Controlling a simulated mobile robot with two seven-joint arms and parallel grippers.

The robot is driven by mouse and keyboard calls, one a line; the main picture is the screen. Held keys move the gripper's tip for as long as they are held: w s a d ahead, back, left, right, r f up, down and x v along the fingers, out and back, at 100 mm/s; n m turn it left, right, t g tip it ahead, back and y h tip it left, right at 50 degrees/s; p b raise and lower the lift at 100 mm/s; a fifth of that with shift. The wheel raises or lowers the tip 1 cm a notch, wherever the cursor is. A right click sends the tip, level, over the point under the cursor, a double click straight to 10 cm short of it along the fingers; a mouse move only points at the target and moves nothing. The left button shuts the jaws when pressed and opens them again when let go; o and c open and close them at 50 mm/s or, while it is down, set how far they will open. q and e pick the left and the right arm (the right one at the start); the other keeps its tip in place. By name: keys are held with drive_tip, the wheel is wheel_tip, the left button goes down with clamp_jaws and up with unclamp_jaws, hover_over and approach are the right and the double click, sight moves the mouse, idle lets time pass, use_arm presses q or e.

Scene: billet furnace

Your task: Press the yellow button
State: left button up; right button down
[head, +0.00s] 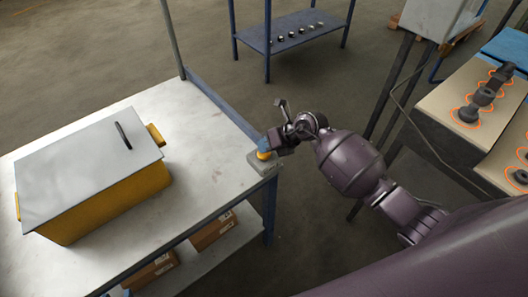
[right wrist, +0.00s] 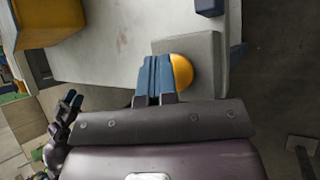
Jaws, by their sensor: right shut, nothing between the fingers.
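The yellow button (right wrist: 182,71) is a rounded dome on a small grey box (right wrist: 208,48) at the corner of the table. In the head view the button (head: 264,155) shows just below my right gripper (head: 266,147). My right gripper also shows in the right wrist view (right wrist: 156,62), its blue fingers shut with nothing between them. The fingers overlap the button's left edge in that view; I cannot tell whether they touch it.
Cartons (head: 212,232) lie on the shelf below. A blue table (head: 290,30) stands behind. A bench with dark parts on orange rings (head: 470,105) is at the right.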

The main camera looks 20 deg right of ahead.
use_arm(q)
drive_tip(key=shift+f, duration=0.1)
use_arm(e)
drive_tip(key=shift+f, duration=0.2)
use_arm(q)
drive_tip(key=shift+s+f, duration=0.1)
drive_tip(key=shift+s, duration=0.15)
use_arm(e)
drive_tip(key=shift+s+f, duration=0.1)
drive_tip(key=shift+f, duration=0.25)
use_arm(q)
drive_tip(key=shift+s, duration=0.1)
use_arm(e)
drive_tip(key=shift+f, duration=0.1)
drive_tip(key=shift+r, duration=0.2)
use_arm(q)
drive_tip(key=shift+w+r, duration=0.35)
drive_tip(key=shift+r, duration=0.15)
drive_tip(key=shift+w, duration=0.15)
use_arm(e)
drive_tip(key=shift+s, duration=0.1)
use_arm(q)
drive_tip(key=shift+r+p, duration=0.15)
drive_tip(key=shift+p, duration=0.15)
